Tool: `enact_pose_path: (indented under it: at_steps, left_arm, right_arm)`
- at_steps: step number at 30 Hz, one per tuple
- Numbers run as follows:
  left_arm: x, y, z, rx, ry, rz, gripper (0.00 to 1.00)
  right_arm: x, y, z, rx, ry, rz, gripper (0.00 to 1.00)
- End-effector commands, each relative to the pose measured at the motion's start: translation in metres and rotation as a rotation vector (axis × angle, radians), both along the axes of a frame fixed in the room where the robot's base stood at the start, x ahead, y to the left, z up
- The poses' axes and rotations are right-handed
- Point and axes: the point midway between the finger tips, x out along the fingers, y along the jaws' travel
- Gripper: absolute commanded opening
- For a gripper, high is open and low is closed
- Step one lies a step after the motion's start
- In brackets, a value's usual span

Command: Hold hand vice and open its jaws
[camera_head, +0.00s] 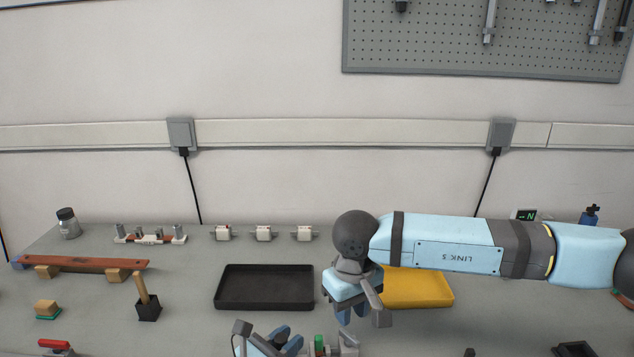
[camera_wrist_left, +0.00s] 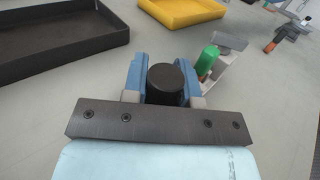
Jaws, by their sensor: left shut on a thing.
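My left gripper (camera_head: 268,343) is at the bottom edge of the head view. In the left wrist view its two blue fingers close on a black round handle (camera_wrist_left: 166,82), which looks like the hand vice's handle. The vice's jaws are hidden from me, so I cannot tell how far they are open. Beside the fingers is a green cylinder (camera_wrist_left: 207,60) with grey metal parts (camera_wrist_left: 228,42); the green also shows in the head view (camera_head: 319,345). My right gripper (camera_head: 352,312) points down behind and right of these parts. Its wrist hides much of it, and its opening is unclear.
A black tray (camera_head: 265,306) and a yellow tray (camera_head: 425,304) stand behind the grippers. My right arm crosses over the yellow tray. White fuse holders (camera_head: 264,233) line the back. A wooden-handled tool in a black block (camera_head: 148,309) stands left. Bare table lies between it and the black tray.

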Motion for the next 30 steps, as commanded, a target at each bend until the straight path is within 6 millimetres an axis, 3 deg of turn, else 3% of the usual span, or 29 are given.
enact_pose_path:
  at_steps: [30]
  left_arm:
    - [0.0001,0.0001,0.0000,0.000,0.000,0.000,0.00]
  right_arm:
    - [-0.0005,0.0007,0.0074,0.000,0.001,-2.326,0.29]
